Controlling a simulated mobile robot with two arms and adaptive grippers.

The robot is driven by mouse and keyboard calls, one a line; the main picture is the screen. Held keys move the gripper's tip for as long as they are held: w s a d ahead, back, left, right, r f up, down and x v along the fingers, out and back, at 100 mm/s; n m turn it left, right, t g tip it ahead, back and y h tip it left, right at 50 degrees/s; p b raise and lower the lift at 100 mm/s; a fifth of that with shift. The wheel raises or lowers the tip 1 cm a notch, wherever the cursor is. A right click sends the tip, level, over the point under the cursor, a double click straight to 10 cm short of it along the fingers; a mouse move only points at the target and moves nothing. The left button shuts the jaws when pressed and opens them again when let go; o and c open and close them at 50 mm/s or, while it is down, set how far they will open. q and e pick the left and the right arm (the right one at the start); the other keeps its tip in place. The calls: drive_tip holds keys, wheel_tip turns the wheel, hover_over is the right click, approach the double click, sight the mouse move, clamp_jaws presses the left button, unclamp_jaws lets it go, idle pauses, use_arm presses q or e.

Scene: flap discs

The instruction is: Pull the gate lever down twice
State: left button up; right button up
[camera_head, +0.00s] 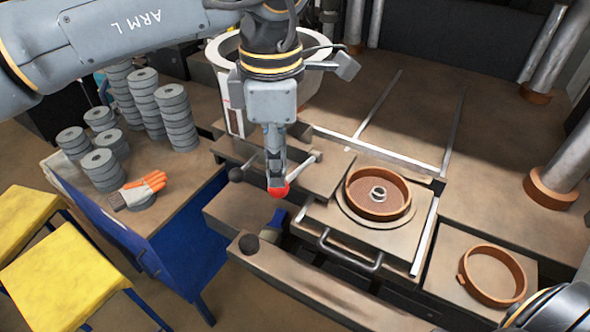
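A lever with a red ball knob (279,191) stands out from the front of the machine, near the middle of the head view. Its thin metal rod (301,170) slants up to the right from the knob. My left gripper (276,181) points down with its fingertips at the knob, overlapping its top. The fingers show edge-on, one in front of the other, so their gap and grip on the knob are hidden. Only part of my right arm shows at the lower right corner; its gripper is out of view.
A black-knobbed lever (236,174) is just left. A hopper (314,86) stands behind my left gripper. A brown ring mould (379,194) sits right, with another ring (492,276) beyond. Stacked grey discs (176,118) and a glove (138,191) lie on the left bench.

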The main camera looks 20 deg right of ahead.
sight(279, 197)
use_arm(q)
drive_tip(key=shift+f+b, duration=1.6)
drive_tip(key=shift+f, duration=0.6)
wheel_tip(279, 197, down, 5)
drive_tip(key=b, duration=0.3)
drive_tip(key=shift+r+b, duration=0.1)
drive_tip(key=shift+b, duration=0.3)
drive_tip(key=shift+r+p, duration=0.55)
drive_tip(key=shift+r, duration=0.3)
wheel_tip(279, 197, up, 8)
drive_tip(key=p, duration=0.5)
drive_tip(key=shift+r+p, duration=0.25)
drive_tip(key=shift+p, duration=0.15)
drive_tip(key=shift+f, duration=0.15)
